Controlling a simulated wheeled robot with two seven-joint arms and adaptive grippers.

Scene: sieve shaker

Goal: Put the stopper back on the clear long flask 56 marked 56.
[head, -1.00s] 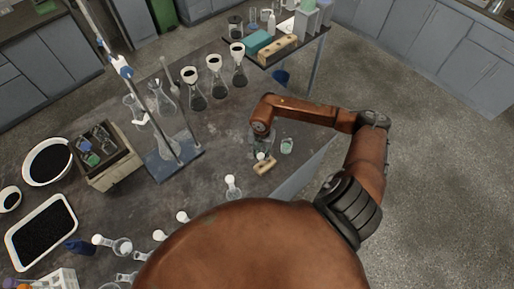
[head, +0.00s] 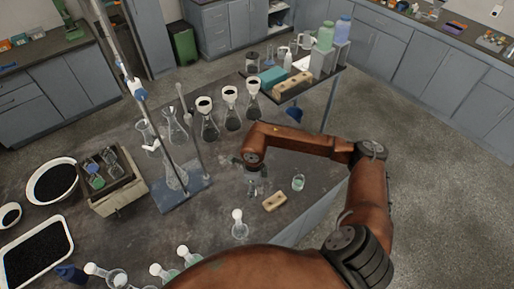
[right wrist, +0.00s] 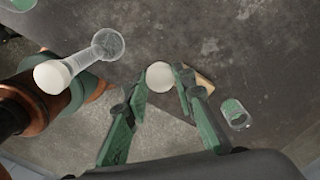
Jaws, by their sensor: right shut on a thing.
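My right gripper (right wrist: 160,88) is shut on a round white stopper (right wrist: 160,76), seen between its green-padded fingertips. In the head view my right gripper (head: 256,188) hangs over the table, left of a small wooden block; its fingers are hard to make out there. I cannot read a 56 on any flask. More white-topped flasks, such as this one (head: 118,277), stand at the front left. My left gripper is out of view.
The wooden block (head: 275,201) and a small beaker with green contents (head: 298,184) stand right of the gripper. A stand with a blue base (head: 185,193) and several flasks with dark-filled funnels (head: 229,94) stand behind left. Some bare table lies around the gripper.

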